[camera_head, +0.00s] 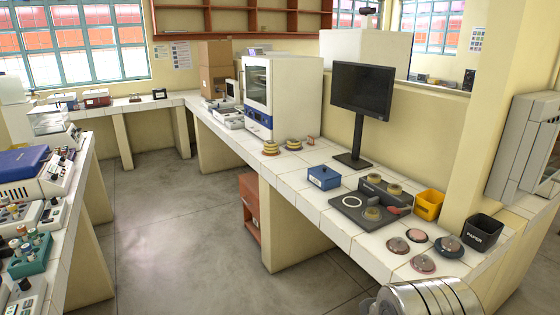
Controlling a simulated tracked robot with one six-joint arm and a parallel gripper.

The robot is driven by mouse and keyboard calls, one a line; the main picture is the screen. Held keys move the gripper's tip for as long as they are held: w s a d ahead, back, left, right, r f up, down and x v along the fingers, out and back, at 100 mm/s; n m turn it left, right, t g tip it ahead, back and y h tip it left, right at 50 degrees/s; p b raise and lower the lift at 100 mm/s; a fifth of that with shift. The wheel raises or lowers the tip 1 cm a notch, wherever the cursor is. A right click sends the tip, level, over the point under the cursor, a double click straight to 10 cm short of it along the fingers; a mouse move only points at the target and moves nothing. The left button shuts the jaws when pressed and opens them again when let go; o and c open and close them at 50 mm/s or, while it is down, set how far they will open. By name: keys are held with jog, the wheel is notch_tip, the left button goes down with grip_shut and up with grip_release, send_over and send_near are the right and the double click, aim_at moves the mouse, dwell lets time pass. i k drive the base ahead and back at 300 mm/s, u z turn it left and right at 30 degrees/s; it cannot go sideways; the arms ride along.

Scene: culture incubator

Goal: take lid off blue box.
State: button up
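A small blue box (324,178) stands on the white tiled bench in the middle right of the head view. It sits left of a dark grey device and in front of the monitor's foot. Its top is covered by a blue lid (323,171) with a small knob or handle on it. The lid appears to lie flat and closed on the box. What is inside is hidden.
A monitor (361,92) stands behind the box. A dark device (368,212) with round pieces lies to its right, near a yellow bin (428,204) and a black bin (482,233). A white incubator (285,95) stands farther back.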

aim_at(323, 172)
jog(key=u, duration=0.3)
jog(key=i, duration=0.75)
jog(key=u, duration=0.4)
jog(key=i, duration=2.15)
jog(key=z, duration=1.15)
jog(key=i, duration=0.95)
jog(key=z, duration=0.6)
